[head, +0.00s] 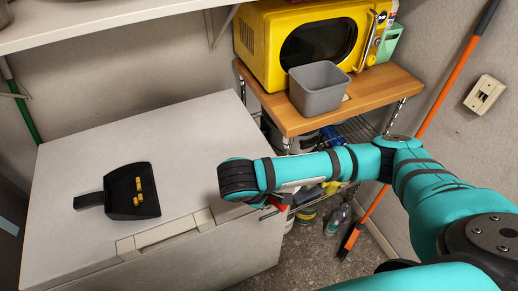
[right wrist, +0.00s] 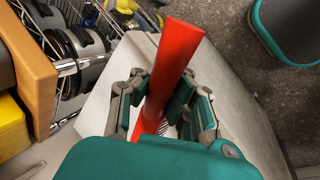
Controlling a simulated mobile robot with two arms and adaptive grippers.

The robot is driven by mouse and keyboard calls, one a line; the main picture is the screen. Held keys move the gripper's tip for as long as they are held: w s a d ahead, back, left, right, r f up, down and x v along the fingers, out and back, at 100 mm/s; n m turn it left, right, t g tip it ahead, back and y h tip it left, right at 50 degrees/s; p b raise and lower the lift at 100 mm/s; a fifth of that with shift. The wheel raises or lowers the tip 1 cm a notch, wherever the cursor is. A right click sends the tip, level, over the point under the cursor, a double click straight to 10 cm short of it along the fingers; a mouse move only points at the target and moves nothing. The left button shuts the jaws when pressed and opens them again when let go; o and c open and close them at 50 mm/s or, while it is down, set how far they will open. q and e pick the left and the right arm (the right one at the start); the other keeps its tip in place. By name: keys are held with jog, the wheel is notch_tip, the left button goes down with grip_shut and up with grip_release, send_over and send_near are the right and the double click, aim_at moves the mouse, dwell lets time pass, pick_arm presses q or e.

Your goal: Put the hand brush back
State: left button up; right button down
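The hand brush, a red bar-like piece, stands between the fingers of my right gripper (right wrist: 157,92) in the right wrist view. Its red handle (right wrist: 176,48) sticks out beyond the fingertips, and pale bristles show slightly below. The fingers press against it from both sides. In the head view only a small red part (head: 278,203) shows below my right wrist, in front of the white appliance's edge; my arm hides the rest. A black dustpan (head: 122,194) with yellow clips lies on the white appliance top (head: 85,150), left of my right arm. My left gripper is out of view.
A wooden shelf (head: 372,92) holds a yellow microwave (head: 270,45) and a grey bin (head: 318,97). Bottles stand below it. A long orange pole (head: 450,85) leans on the right wall. An upper white shelf (head: 95,18) overhangs. The appliance top around the dustpan is clear.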

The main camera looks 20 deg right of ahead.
jog(key=shift+s+d, duration=0.2)
jog(key=shift+s, duration=0.1)
jog(key=w+d, duration=0.2)
jog(key=w, duration=0.2)
jog(key=w+d+f, duration=0.1)
jog(key=w+d, duration=0.1)
jog(key=w, duration=0.3)
jog(key=w+d+b, duration=0.1)
jog(key=w+d, duration=0.1)
jog(key=w, duration=0.3)
jog(key=shift+f, duration=0.35)
jog(key=shift+w+d, duration=0.25)
jog(key=shift+w, duration=0.25)
notch_tip(320, 180, down, 3)
jog(key=shift+s+f+p, duration=0.1)
jog(key=shift+f+p, duration=0.1)
jog(key=shift+p, duration=0.55)
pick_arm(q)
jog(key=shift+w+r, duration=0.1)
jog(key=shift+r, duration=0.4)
pick_arm(e)
jog(key=shift+f, duration=0.1)
jog(key=c, duration=2)
grip_release()
jog(key=shift+f, duration=0.2)
jog(key=shift+c, duration=0.2)
